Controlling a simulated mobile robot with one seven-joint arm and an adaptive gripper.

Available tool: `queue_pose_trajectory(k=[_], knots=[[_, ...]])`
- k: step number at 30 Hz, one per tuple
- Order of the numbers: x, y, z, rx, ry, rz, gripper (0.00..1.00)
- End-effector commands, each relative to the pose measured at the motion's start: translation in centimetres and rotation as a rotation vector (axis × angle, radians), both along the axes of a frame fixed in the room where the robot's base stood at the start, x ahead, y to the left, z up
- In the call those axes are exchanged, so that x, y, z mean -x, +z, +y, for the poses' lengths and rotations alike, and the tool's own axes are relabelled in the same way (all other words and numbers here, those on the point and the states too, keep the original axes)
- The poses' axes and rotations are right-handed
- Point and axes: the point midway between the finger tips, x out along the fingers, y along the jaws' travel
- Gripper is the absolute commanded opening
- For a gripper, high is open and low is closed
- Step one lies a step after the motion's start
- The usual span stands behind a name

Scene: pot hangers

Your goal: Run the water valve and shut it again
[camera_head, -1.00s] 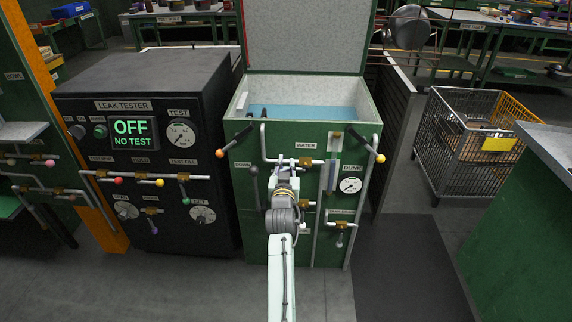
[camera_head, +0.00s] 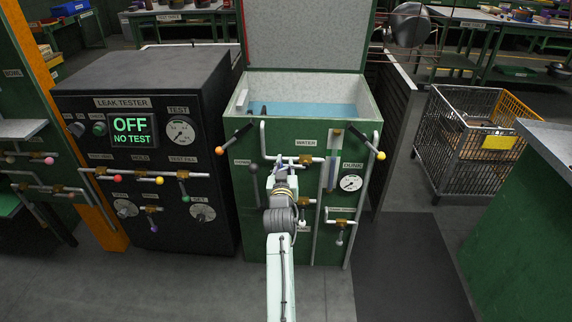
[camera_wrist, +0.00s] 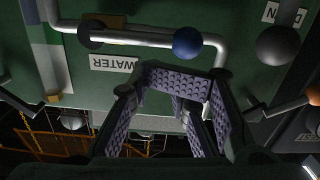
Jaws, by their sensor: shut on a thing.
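The water valve (camera_head: 305,160) is a brass body on a pale pipe, under the WATER label (camera_head: 306,142) on the green tank's front. In the wrist view, which is upside down, its lever ends in a blue knob (camera_wrist: 187,42) and lies sideways along the pipe. My gripper (camera_head: 284,167) is at the lever's left end in the head view and hides the knob there.
The open tank (camera_head: 310,104) holds blue water. Orange-tipped and yellow-tipped handles (camera_head: 238,133) (camera_head: 367,142) jut out at its top corners. The black leak tester (camera_head: 140,165) stands left, reading OFF, NO TEST. A dial (camera_head: 350,183) and another valve (camera_head: 341,222) are right and below.

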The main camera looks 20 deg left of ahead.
Motion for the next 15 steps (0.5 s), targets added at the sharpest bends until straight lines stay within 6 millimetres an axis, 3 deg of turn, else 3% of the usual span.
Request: queue_pose_trajectory(k=[15], knots=[[0.08,-0.86,0.29,0.107,0.0,-0.03,0.0]])
